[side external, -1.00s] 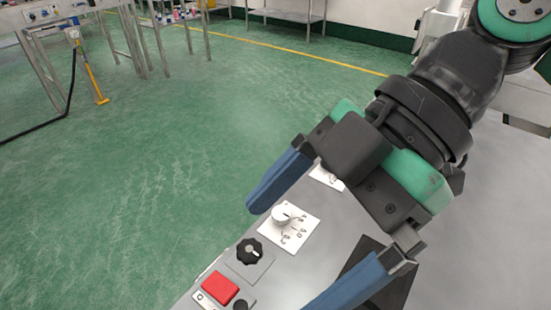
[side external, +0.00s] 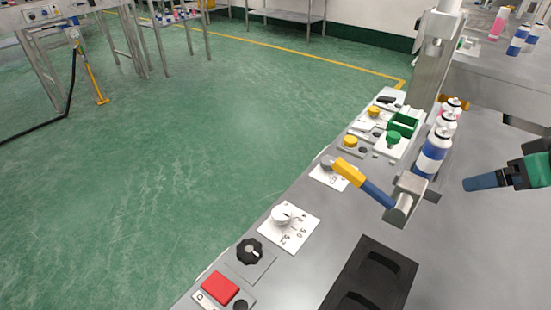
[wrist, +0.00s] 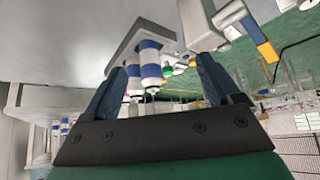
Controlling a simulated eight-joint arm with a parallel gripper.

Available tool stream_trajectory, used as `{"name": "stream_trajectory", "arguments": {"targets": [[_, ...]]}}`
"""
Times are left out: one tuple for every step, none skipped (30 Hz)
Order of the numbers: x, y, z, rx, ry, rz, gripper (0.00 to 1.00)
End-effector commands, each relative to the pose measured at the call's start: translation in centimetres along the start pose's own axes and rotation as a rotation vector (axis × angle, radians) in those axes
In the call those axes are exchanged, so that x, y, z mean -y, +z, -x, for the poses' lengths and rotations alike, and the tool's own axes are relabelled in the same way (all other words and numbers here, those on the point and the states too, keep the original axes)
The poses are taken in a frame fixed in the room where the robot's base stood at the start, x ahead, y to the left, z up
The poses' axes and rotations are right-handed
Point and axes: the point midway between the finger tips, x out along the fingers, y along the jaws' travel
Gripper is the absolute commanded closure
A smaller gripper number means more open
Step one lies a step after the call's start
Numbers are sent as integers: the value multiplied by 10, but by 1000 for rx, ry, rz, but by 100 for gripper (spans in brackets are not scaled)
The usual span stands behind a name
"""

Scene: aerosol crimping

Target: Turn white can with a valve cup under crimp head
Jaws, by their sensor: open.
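Several white cans with coloured bands stand in a row on the bench in the side view. The front can (side external: 432,152) has a blue band, and the others sit behind it beside the upright grey column (side external: 433,70). I cannot tell which one carries a valve cup. My gripper (side external: 468,184) is at the right edge, with a blue finger pointing left at the cans, apart from them. In the wrist view my open gripper (wrist: 160,76) has a blue-banded can (wrist: 150,62) and another can (wrist: 133,75) showing beyond and between its fingers. The crimp head is not clearly identifiable.
A yellow-tipped lever (side external: 350,171) on a metal bracket (side external: 406,197) stands in front of the cans. A black tray (side external: 385,255) lies nearer. Knobs, a red button (side external: 220,289) and a green box (side external: 403,124) line the left edge. Bare bench lies at the right.

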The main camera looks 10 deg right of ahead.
Motion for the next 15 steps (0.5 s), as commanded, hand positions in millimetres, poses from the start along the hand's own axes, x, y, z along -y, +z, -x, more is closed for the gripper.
{"name": "stream_trajectory", "arguments": {"targets": [[5, -6, 0, 11, -8, -10, 16], [10, -10, 1, 24, -17, -14, 16], [18, -17, 1, 44, -33, -22, 16], [26, -23, 1, 64, -45, -30, 16], [35, -29, 0, 85, -57, -38, 16], [48, -38, -1, 116, -71, -50, 16], [59, -44, -2, 142, -81, -59, 16], [70, -49, -4, 167, -89, -68, 16], [86, -55, -7, 201, -98, -80, 16], [98, -59, -9, 227, -102, -89, 16], [110, -62, -12, 253, -105, -97, 16], [127, -65, -16, 287, -106, -106, 16], [140, -67, -19, 312, -106, -114, 16], [154, -68, -22, 336, -104, -121, 16], [172, -67, -27, 369, -98, -129, 16]]}}
